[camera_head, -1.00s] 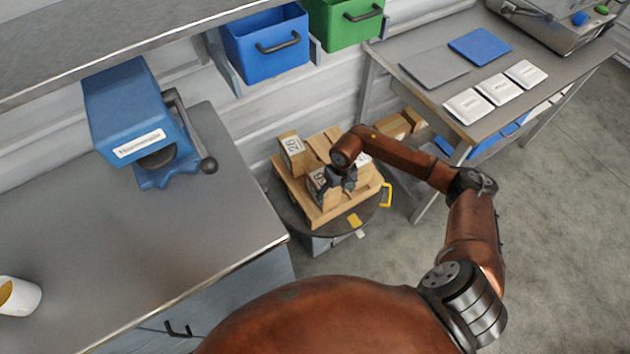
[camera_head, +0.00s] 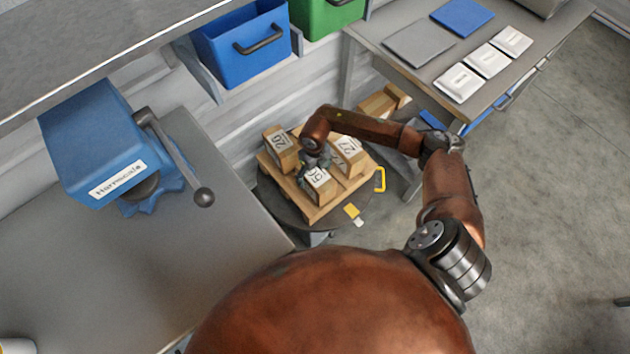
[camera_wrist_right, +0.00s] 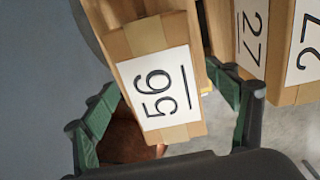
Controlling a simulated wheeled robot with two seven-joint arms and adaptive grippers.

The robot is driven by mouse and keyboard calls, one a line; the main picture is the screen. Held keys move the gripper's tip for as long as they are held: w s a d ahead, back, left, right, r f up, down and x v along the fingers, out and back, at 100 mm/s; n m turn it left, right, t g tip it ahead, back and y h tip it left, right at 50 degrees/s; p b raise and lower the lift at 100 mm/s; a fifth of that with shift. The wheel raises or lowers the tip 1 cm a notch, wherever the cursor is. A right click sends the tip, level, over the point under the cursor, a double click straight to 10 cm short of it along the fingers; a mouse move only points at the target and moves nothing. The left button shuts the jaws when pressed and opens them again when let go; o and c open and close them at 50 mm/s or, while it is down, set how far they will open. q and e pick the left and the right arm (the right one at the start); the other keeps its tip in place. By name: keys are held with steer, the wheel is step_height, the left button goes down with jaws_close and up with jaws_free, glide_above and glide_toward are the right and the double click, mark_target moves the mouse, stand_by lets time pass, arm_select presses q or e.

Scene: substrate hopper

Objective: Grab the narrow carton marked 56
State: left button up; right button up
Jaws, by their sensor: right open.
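The narrow carton marked 56 (camera_head: 319,188) stands on a wooden pallet (camera_head: 313,214) on a round dark table. In the right wrist view, its labelled face (camera_wrist_right: 160,92) fills the middle, with the number turned sideways. My right gripper (camera_head: 316,164) is at the carton's far end in the head view. It is open, and in the wrist view its green-padded fingers (camera_wrist_right: 163,80) lie on either side of the carton, with a gap at least on the left. Contact on the right is hard to tell. My left gripper is out of view.
A carton marked 27 (camera_head: 348,152) stands close beside the 56 carton, near the right finger in the wrist view (camera_wrist_right: 298,50). A carton marked 26 (camera_head: 280,148) stands to the left. The pallet has a yellow handle (camera_head: 380,179). A grey bench (camera_head: 215,215) edges the left.

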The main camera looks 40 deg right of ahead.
steer(key=f, duration=0.3)
steer(key=f+b, duration=0.1)
steer(key=shift+s+f, duration=0.25)
steer(key=shift+s, duration=0.05)
steer(key=shift+r, duration=0.1)
steer(key=shift+c, duration=0.5)
steer(key=c, duration=1.6)
